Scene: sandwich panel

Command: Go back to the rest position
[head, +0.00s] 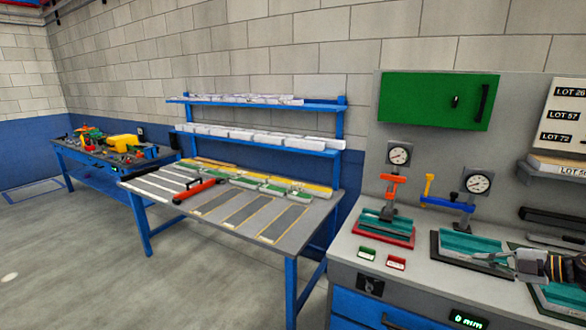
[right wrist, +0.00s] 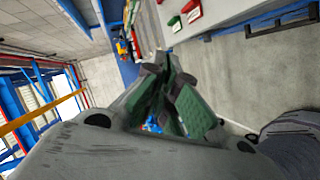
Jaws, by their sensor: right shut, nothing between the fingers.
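My right gripper (head: 490,258) comes in from the right edge of the head view. It is over the grey workbench (head: 345,245), in front of the middle teal-topped fixture (head: 455,243) and partly over it. I cannot tell how far above the bench it is. In the right wrist view its fingers (right wrist: 163,75) are together with nothing between them. My left gripper is not in view.
Two dial gauges (head: 399,154) (head: 477,183) stand behind the fixtures. A red-based fixture (head: 383,230) and small green (head: 367,253) and red (head: 396,263) blocks lie on the bench. A blue-legged table (head: 285,240) with panels stands left. The floor (head: 90,250) is clear.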

